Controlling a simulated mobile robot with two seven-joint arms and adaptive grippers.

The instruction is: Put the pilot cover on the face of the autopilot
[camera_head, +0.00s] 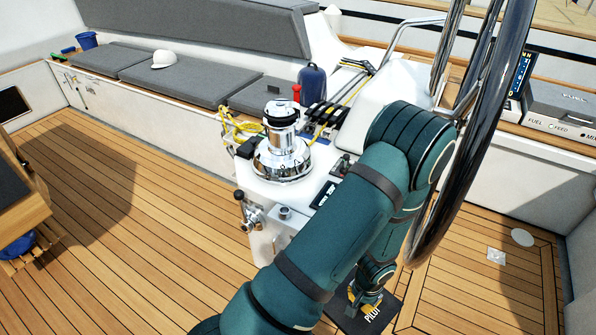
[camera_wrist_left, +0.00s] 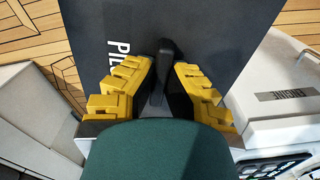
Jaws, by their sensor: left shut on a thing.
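The pilot cover (camera_head: 383,314) is a flat dark panel with white PILOT lettering, low in the head view and partly behind my left arm. In the left wrist view the cover (camera_wrist_left: 220,30) fills the upper middle, its lettering at the left. My left gripper (camera_head: 362,294) is at the cover, mostly hidden by the arm in the head view. In the left wrist view its yellow-padded fingers (camera_wrist_left: 160,68) are shut on a black raised tab on the cover. I cannot make out the autopilot's face in either view. My right gripper is not in view.
A white console with a chrome winch (camera_head: 283,148) stands left of my arm. The large steering wheel (camera_head: 478,120) rises close on the right. The teak floor (camera_head: 150,230) at left is clear.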

